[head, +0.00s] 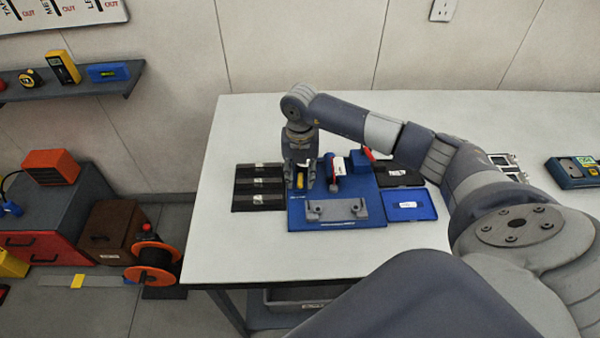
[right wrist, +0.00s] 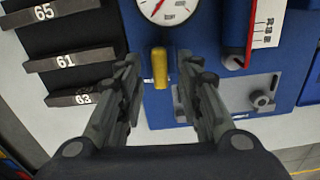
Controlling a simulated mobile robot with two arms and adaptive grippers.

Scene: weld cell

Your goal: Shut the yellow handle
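The yellow handle (right wrist: 160,68) is in the right wrist view, just below a round white gauge (right wrist: 165,8) on a blue panel. It points down toward my wrist and lies between the fingers of my right gripper (right wrist: 161,82). The fingers are open, with a gap on both sides of the handle. In the head view the yellow handle (head: 301,178) shows small between the fingers of my right gripper (head: 305,184), over the blue base plate (head: 346,238). My left gripper is not in view.
Black numbered blocks (head: 258,187) lie to the left. A blue tray (head: 410,205) lies right. The white table (head: 240,270) is clear at front left.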

